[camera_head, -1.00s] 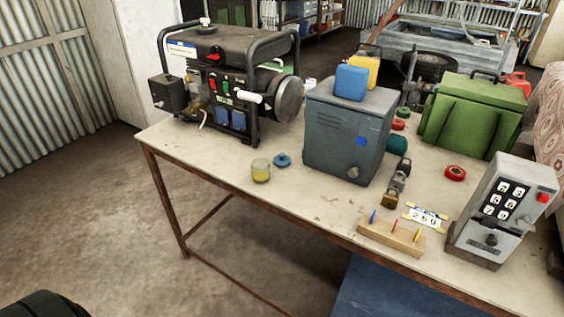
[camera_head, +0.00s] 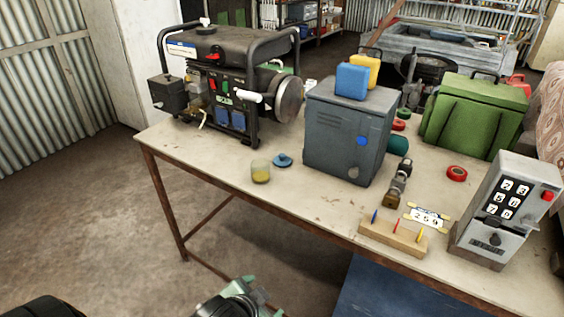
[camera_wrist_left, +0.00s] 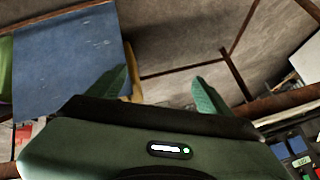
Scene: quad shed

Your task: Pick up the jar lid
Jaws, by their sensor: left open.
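The blue jar lid (camera_head: 282,160) lies on the workbench (camera_head: 215,168), just right of a small glass jar (camera_head: 261,171) with yellow contents. The lid and jar stand apart. My left gripper (camera_head: 262,300) shows at the bottom of the head view, in front of and below the bench edge, well away from the lid. In the left wrist view its two green fingers (camera_wrist_left: 155,95) are spread with nothing between them. The lid does not show in the wrist view. My right gripper is not in view.
A generator (camera_head: 225,85) stands behind the jar and lid. A grey metal box (camera_head: 347,130) stands to their right. A wooden block with coloured pegs (camera_head: 393,237) and a keypad box (camera_head: 503,210) are farther right. The bench front near the jar is clear.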

